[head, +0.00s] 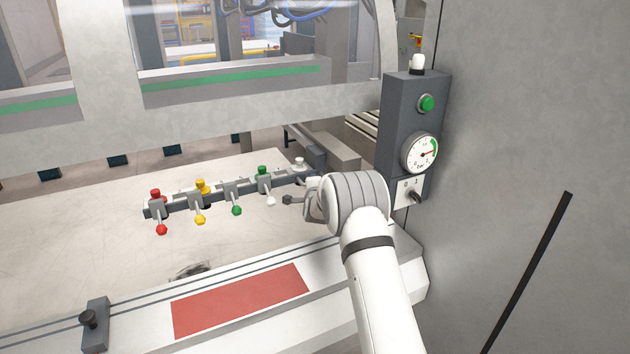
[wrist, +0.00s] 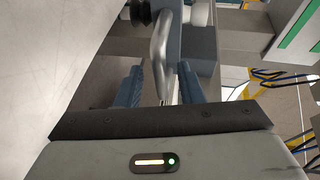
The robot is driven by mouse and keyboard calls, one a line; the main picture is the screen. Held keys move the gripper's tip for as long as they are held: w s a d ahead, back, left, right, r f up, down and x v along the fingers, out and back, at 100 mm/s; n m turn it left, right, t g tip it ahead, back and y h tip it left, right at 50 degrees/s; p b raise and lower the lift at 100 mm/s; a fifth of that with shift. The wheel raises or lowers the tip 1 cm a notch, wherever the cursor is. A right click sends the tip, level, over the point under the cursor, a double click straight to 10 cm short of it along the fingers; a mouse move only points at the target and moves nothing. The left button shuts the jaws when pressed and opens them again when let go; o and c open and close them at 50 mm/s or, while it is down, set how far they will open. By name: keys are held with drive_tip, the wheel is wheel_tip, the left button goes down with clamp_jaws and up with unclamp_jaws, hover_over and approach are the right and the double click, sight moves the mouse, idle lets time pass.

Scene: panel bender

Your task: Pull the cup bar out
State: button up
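The cup bar (head: 215,199) is a grey bar over the pale sheet, with several coloured caps and small levers with coloured knobs along it. My gripper (wrist: 159,70) is at its right end; in the head view my white wrist hides most of it. In the wrist view its two blue fingers stand apart, with a bent silver handle (wrist: 160,45) between them. Gaps show beside the handle, so the fingers do not look closed on it. The bar's grey-blue end (wrist: 203,50) runs behind, with a dark ribbed cup (wrist: 140,12) and a white one (wrist: 200,14) above.
A grey control box (head: 400,120) with a green button, gauge and switch stands just right of my wrist. The pale sheet (head: 90,235) lies below the bar. A ledge with a red panel (head: 240,299) runs in front. A machine frame (head: 230,110) crosses above.

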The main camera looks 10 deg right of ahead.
drive_tip(key=shift+x, duration=1.1)
clamp_jaws()
